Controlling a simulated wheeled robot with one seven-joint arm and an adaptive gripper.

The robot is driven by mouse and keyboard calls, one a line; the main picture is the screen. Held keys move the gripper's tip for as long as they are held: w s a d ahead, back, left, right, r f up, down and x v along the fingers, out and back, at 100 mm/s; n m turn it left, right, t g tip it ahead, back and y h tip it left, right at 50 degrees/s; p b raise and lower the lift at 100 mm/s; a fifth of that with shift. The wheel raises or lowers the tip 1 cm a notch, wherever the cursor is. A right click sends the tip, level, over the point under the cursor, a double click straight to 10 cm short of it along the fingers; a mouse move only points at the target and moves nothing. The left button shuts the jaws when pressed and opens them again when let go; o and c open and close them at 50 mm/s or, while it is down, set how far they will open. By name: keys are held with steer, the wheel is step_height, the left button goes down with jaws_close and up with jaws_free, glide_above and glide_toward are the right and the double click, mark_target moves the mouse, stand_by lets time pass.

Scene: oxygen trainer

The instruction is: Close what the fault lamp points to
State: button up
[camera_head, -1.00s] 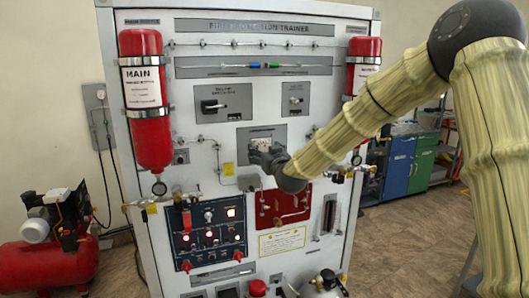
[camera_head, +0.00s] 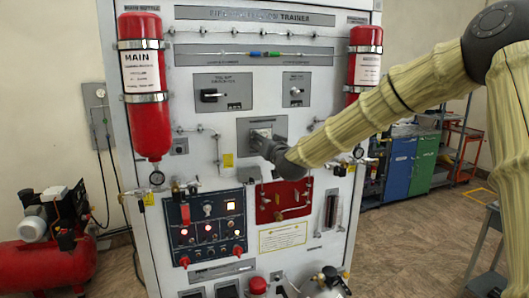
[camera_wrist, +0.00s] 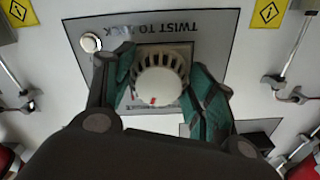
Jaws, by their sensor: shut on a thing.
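A round white detector-like head (camera_wrist: 160,82) with a slotted rim and a small red mark sits on a grey plate lettered "TWIST TO LOCK" (camera_wrist: 222,25). My gripper (camera_wrist: 163,78) has its green-padded fingers on both sides of the head and is shut on it. In the head view, my gripper (camera_head: 265,145) is at the grey plate (camera_head: 246,127) mid-panel and hides most of the head. A dark blue control panel (camera_head: 216,247) shows a bright amber-white lamp (camera_head: 231,206) at upper right and several lit red lamps below. Lamp labels are too small to read.
A red plate with valves (camera_head: 297,187) lies just below my gripper. Red bottles stand at left (camera_head: 147,115) and right (camera_head: 362,62) of the trainer. A compressor (camera_head: 50,245) stands on the floor at left. Thin pipes flank the wrist view.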

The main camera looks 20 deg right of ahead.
steer(key=m+b, duration=0.3)
steer(key=shift+f, duration=0.1)
steer(key=shift+m+b, duration=0.5)
steer(key=shift+b, duration=0.1)
steer(key=shift+r, duration=0.2)
steer(key=o, duration=1)
steer(key=shift+s, duration=0.1)
steer(key=s, duration=1.1)
steer(key=shift+s+d+f, duration=0.1)
steer(key=shift+s+d, duration=0.15)
steer(key=shift+s, duration=0.15)
